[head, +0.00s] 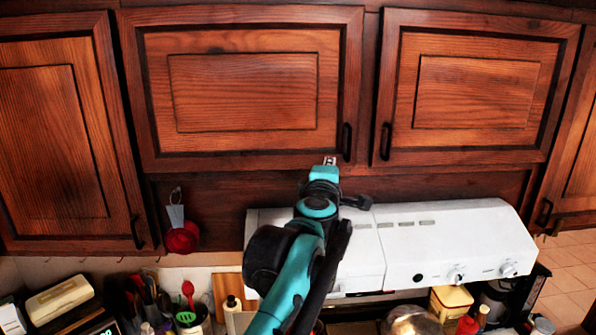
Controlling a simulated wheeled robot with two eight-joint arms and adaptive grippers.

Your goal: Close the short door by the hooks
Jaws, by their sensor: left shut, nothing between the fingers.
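The short door (243,92) with the red measuring cups hanging below its left side is at upper middle in the head view. Its dark handle (347,141) is at its lower right corner. The door looks flat and nearly in line with the cabinet front; I cannot tell whether a small gap remains. My left gripper (330,161) is shut and empty, at the door's lower edge just left of and below the handle. Whether it touches the door is unclear. A hook (178,190) holds grey-blue and red cups (182,238) on the panel. My right gripper is not in view.
A second short door (474,88) is at the right and looks shut. Tall doors (60,130) flank both sides. A white range hood (455,244) juts out below. Utensils (145,300), a toaster-like box (60,299) and bottles crowd the counter beneath.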

